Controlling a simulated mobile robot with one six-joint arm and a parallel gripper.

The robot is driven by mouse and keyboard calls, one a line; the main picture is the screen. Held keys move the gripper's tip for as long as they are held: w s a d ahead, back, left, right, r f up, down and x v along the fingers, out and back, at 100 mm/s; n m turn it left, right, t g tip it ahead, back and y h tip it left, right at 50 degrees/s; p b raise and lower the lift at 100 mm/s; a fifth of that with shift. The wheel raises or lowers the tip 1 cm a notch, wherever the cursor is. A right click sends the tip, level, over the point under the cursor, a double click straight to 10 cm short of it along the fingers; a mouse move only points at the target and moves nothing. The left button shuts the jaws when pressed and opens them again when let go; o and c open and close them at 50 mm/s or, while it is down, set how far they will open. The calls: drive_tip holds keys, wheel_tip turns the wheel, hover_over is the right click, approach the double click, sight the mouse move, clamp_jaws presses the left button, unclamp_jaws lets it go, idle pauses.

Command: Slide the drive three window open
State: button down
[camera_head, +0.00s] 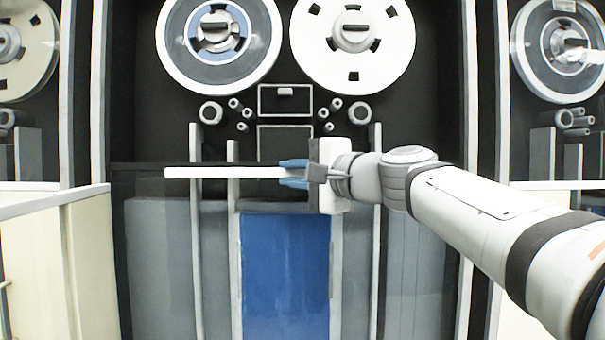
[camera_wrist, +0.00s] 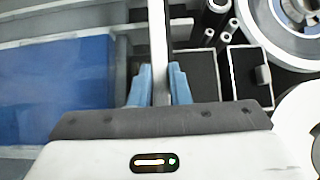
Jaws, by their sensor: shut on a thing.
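The drive three window shows in the head view as a see-through pane (camera_head: 160,255) over the lower part of the middle tape drive. A long white horizontal bar (camera_head: 215,173) runs along its top edge, and the reels above are uncovered. My gripper (camera_head: 293,173) reaches in from the right, its blue fingertips above and below the bar near its right part. In the wrist view the bar (camera_wrist: 159,40) passes between the two blue fingertips of my gripper (camera_wrist: 153,88), which are shut on it. My gripper hides the bar's right end in the head view.
Two tape reels (camera_head: 218,45) (camera_head: 352,45) sit above, with small rollers (camera_head: 211,113) below them. A blue panel (camera_head: 286,275) is low in the middle. Neighbouring drives stand on both sides, with a cream-coloured panel (camera_head: 40,270) at the lower left.

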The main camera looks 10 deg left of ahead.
drive_tip(key=shift+f, duration=0.15)
drive_tip(key=c, duration=1.4)
unclamp_jaws()
drive_tip(key=shift+o, duration=0.2)
drive_tip(key=shift+d, duration=0.1)
drive_tip(key=v, duration=0.7)
drive_tip(key=shift+s+d+p, duration=0.25)
drive_tip(key=shift+d+p, duration=0.05)
drive_tip(key=shift+p, duration=0.1)
drive_tip(key=shift+p, duration=0.35)
